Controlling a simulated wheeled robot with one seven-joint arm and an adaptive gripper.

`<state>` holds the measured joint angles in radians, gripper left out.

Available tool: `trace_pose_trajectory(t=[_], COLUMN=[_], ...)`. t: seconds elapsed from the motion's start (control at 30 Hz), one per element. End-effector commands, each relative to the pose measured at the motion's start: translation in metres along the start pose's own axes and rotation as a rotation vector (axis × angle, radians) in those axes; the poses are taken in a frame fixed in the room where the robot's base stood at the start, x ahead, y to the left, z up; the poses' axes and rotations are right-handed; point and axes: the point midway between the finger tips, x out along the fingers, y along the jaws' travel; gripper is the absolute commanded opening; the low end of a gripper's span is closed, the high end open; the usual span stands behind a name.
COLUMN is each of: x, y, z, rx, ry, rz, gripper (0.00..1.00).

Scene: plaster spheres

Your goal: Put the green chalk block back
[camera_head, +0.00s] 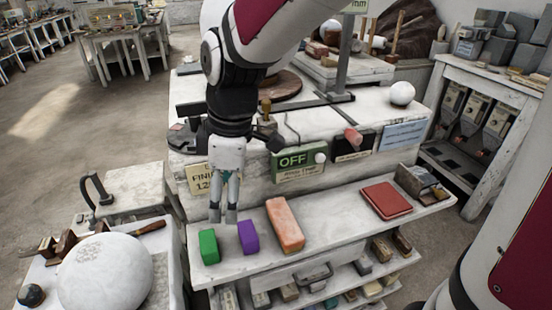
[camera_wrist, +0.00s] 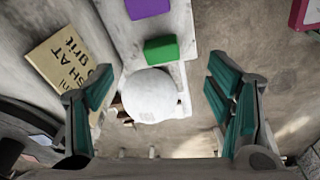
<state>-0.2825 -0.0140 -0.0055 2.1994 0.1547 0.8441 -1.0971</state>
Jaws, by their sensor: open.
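The green chalk block (camera_head: 209,246) lies at the left end of a white shelf (camera_head: 330,232), left of a purple block (camera_head: 248,236). My gripper (camera_head: 224,213) is above and behind these two blocks, apart from them, pointing down. In the wrist view the green block (camera_wrist: 161,49) shows beyond the space between the spread teal-padded fingers (camera_wrist: 160,75), with nothing held. The purple block (camera_wrist: 147,7) is cut off by the top edge there.
An orange block (camera_head: 284,225) and a red book-like item (camera_head: 386,199) lie farther right on the shelf. A large white sphere (camera_head: 105,272) stands at the lower left, beside the shelf. A green OFF sign (camera_head: 298,158) is behind the shelf. Bare shelf lies between orange block and red item.

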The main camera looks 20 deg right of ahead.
Motion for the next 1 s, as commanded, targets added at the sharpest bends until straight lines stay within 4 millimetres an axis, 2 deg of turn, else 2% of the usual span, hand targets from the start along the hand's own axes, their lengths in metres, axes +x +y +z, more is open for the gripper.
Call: trace_pose_trajectory(t=[0.03, 0.2, 0.33, 0.5, 0.7, 1.0], x=[-0.018, -0.06, -0.082, -0.096, -0.1, -0.1], y=[-0.004, -0.027, -0.049, -0.076, -0.092, -0.094], z=[0.014, 0.063, 0.097, 0.131, 0.149, 0.151], rx=[0.093, 0.455, 0.73, 1.029, 1.208, 1.231], ry=[0.011, 0.044, 0.084, 0.144, 0.187, 0.192], rz=[0.036, 0.14, 0.217, 0.297, 0.342, 0.346], gripper=[0.74, 0.74, 0.74, 0.74, 0.74, 0.74])
